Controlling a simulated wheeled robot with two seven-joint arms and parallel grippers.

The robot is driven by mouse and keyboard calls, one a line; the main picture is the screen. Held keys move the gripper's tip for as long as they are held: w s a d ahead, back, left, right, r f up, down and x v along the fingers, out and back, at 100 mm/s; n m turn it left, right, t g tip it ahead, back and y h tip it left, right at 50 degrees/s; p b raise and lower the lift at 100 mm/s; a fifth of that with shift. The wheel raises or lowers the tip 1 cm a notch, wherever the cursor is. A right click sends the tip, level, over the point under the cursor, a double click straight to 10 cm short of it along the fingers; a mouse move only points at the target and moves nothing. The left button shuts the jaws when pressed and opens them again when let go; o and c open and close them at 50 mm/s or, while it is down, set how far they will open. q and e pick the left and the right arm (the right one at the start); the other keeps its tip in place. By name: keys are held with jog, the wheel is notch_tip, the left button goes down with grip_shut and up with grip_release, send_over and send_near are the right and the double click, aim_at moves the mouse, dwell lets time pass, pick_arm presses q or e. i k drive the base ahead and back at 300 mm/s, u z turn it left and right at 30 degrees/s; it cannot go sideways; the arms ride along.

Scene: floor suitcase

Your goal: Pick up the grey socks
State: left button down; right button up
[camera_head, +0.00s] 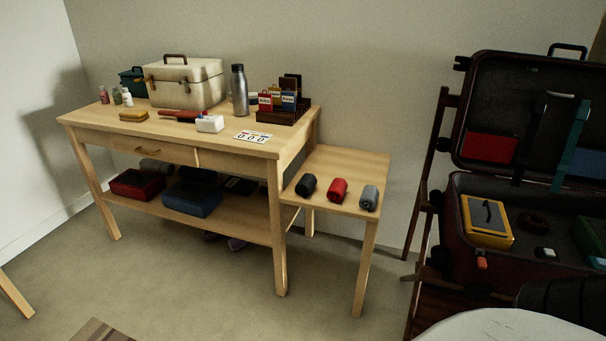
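The grey socks (369,198) are a small rolled bundle near the right front edge of the low wooden side table (347,163). A red roll (338,190) lies to their left, and a dark, nearly black roll (306,186) lies further left. The three rolls lie in a row with gaps between them. Nothing covers the grey socks. Neither of my grippers shows in this view.
A taller wooden desk (90,122) stands left of the side table, with a beige case (185,84), a steel bottle (239,92) and a card rack on it. An open suitcase (462,205) stands on a dark rack at right.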

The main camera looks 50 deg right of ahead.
aim_at(369, 196)
jog(key=z, duration=0.15)
jog(key=i, duration=1.1)
jog(key=z, duration=0.6)
